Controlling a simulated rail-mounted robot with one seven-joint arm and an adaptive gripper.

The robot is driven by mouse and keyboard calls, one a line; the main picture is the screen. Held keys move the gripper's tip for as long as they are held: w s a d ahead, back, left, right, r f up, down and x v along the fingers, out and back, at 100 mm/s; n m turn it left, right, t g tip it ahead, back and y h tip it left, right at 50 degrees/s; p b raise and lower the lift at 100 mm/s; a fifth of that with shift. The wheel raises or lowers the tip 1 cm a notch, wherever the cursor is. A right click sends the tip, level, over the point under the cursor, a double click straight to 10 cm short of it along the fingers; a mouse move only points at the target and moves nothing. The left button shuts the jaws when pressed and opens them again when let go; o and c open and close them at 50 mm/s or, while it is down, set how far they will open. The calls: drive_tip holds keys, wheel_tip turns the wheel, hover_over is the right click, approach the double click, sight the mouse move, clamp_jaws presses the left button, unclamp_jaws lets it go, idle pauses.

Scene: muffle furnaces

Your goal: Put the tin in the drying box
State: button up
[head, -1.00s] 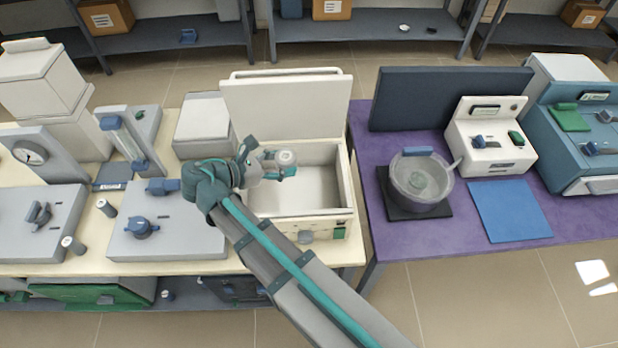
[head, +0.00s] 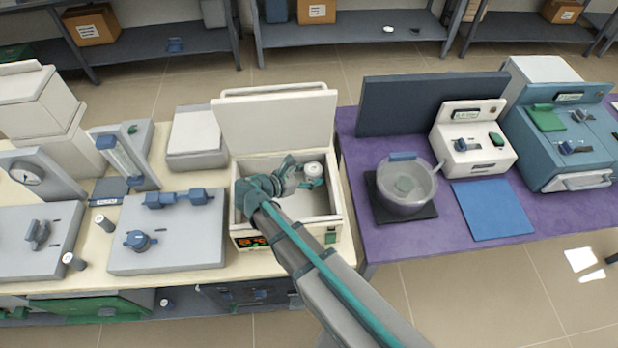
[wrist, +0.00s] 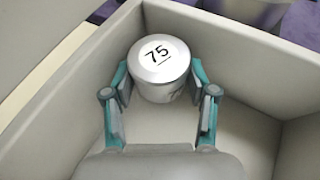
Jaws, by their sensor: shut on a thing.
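The tin (wrist: 158,62) is a small pale cylinder with a white lid marked 75, upright between my fingers in the wrist view. My gripper (wrist: 160,88) is shut on it, one teal finger on each side. In the head view the tin (head: 314,170) shows at the tip of my gripper (head: 305,178), within the opening of the drying box (head: 241,228). The box is cream with its lid (head: 278,125) standing open at the back. Its walls surround the tin in the wrist view. I cannot tell whether the tin touches the box floor.
Left of the box are a grey panel with blue valves (head: 168,250), a flow meter (head: 124,158) and a closed pale box (head: 195,135). To the right, a purple table holds a clear pot (head: 408,190), a white device (head: 473,140) and a blue mat (head: 488,210).

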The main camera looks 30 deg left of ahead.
wheel_tip(320, 180, down, 2)
drive_tip(key=shift+f+p, duration=0.15)
drive_tip(key=shift+p, duration=0.5)
drive_tip(key=shift+f, duration=0.15)
drive_tip(key=shift+f+b, duration=0.3)
drive_tip(key=shift+f, duration=0.3)
drive_tip(key=o, duration=0.9)
